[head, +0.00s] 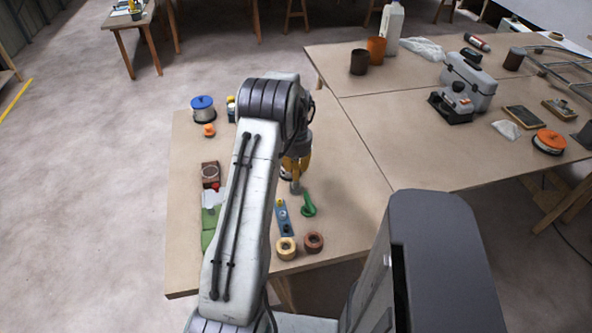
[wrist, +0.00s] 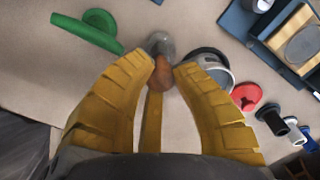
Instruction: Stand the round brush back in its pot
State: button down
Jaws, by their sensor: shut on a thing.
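My gripper (head: 297,165) has yellow fingers and points down over the near table. In the wrist view its fingers (wrist: 160,75) close around a brown handle, which looks like that of the round brush (wrist: 160,46). The brush's grey end points away from the fingers, and it shows below them in the head view (head: 295,187). A light round pot with a dark rim (wrist: 222,75) stands just right of the brush in the wrist view. It is partly hidden by a finger. I cannot tell for sure that it is the brush's pot.
A green clamp-like tool (head: 308,205) lies close by. A blue-lidded tin (head: 203,108) stands at the back left.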

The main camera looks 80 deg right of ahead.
jog(key=shift+f+b, duration=0.45)
jog(key=shift+f, duration=0.15)
jog(key=c, duration=1.4)
grip_release()
jog(key=shift+r, duration=0.15)
jog(key=shift+r+p, duration=3.7)
jog(key=shift+r, duration=1.7)
